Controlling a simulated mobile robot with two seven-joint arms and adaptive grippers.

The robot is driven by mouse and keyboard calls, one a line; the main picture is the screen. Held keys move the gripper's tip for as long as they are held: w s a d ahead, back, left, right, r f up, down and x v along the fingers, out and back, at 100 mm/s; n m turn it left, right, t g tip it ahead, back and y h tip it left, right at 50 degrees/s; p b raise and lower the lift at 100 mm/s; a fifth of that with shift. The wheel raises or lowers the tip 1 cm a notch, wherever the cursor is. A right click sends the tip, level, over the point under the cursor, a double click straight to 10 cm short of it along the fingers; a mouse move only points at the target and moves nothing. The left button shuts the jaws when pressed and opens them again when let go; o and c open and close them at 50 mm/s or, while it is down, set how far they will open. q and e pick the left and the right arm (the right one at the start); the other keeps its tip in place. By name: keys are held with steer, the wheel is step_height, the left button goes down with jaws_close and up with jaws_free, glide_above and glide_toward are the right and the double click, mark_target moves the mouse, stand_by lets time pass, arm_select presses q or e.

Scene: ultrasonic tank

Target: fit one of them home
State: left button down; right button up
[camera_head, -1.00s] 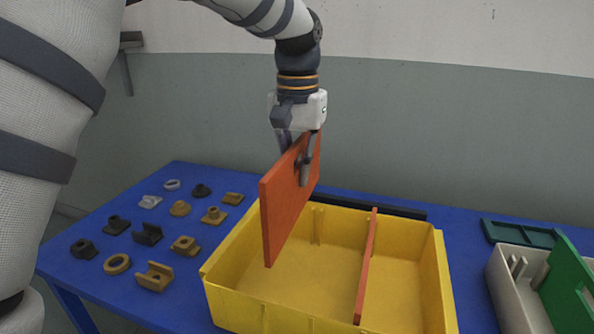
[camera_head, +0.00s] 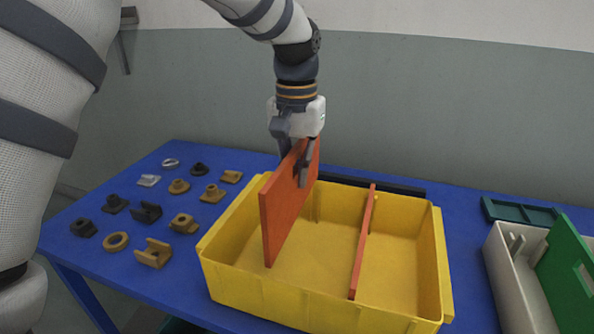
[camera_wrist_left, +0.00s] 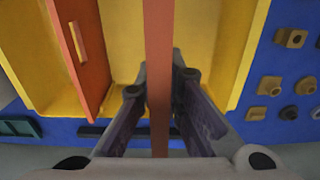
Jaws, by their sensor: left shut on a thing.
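My left gripper (camera_head: 297,164) is shut on the upper edge of an orange-red divider panel (camera_head: 285,210). The panel hangs upright over the left part of the yellow bin (camera_head: 320,311), its lower part seeming to be below the rim; whether it touches the walls or floor I cannot tell. A second orange-red divider (camera_head: 362,243) stands across the bin to its right. In the left wrist view the held panel (camera_wrist_left: 158,50) runs edge-on between the fingers (camera_wrist_left: 158,100), with the standing divider (camera_wrist_left: 82,50) to its left, apart from it. My right gripper is not in view.
Several small brown, black and grey parts (camera_head: 153,253) lie on the blue table (camera_head: 75,260) left of the bin. A black strip (camera_head: 385,186) lies behind it. At the right are a grey bin (camera_head: 512,285) with a green panel (camera_head: 570,265) and a dark green tray (camera_head: 520,212).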

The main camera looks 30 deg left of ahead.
arm_select(q)
steer(key=shift+f, duration=0.1)
stand_by(0.5)
steer(key=shift+f+b, duration=0.35)
steer(key=shift+f, duration=6.5)
steer(key=c, duration=1.7)
jaws_free()
steer(key=shift+o, duration=0.2)
step_height(320, 180, up, 12)
